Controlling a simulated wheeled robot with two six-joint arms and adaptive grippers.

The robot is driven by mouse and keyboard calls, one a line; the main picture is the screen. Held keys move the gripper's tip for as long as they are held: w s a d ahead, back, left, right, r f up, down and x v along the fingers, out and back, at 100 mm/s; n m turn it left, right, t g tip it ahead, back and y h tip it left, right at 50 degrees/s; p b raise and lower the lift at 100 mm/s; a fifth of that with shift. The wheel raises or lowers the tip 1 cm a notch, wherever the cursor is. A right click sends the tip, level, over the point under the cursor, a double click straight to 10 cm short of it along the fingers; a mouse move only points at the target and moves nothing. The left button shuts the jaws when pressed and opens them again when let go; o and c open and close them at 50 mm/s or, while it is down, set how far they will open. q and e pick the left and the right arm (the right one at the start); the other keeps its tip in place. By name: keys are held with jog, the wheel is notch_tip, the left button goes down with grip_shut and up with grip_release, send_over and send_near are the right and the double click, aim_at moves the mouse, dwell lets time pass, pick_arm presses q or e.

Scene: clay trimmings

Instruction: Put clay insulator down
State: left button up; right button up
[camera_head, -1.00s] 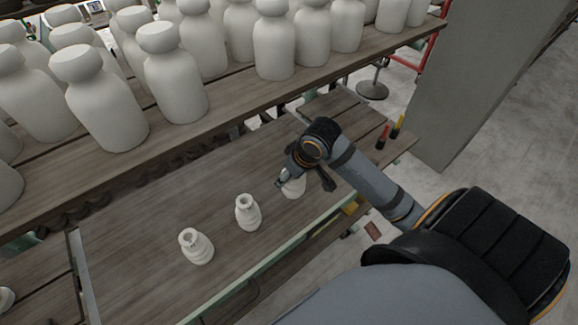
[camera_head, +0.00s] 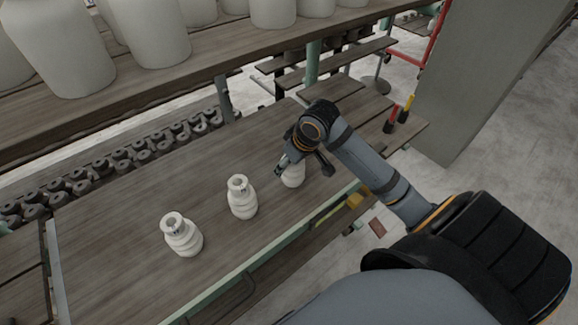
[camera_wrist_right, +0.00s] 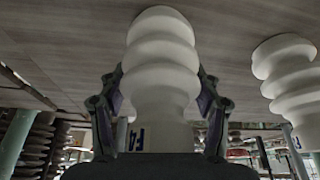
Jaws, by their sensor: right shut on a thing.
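Three white ribbed clay insulators are on or at the wooden table (camera_head: 120,215) in the head view. The left one (camera_head: 183,238) and the middle one (camera_head: 242,200) stand upright and apart. My right gripper (camera_head: 303,170) is shut around the third insulator (camera_head: 292,176), at the right of the row. In the right wrist view its fingers close on both sides of this held insulator (camera_wrist_right: 160,75), and a neighbouring insulator (camera_wrist_right: 288,75) shows at the right. The held one looks upright at table height; I cannot tell whether its base touches. My left gripper is out of view.
A raised wooden shelf (camera_head: 200,70) with several large white jars (camera_head: 145,35) runs behind the table. Red and yellow handled objects (camera_head: 398,115) sit at the table's right end. A grey pillar (camera_head: 465,85) stands beyond. The left part of the table is clear.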

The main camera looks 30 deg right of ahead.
aim_at(301, 167)
jog(key=o, duration=1.7)
jog(key=p+v, duration=0.2)
jog(key=v, duration=0.7)
jog(key=shift+w+d+p, duration=0.1)
jog(key=shift+p, duration=0.2)
jog(key=p+v, duration=0.3)
jog(key=p, duration=0.3)
jog(key=shift+r, duration=0.15)
jog(key=shift+p, duration=0.5)
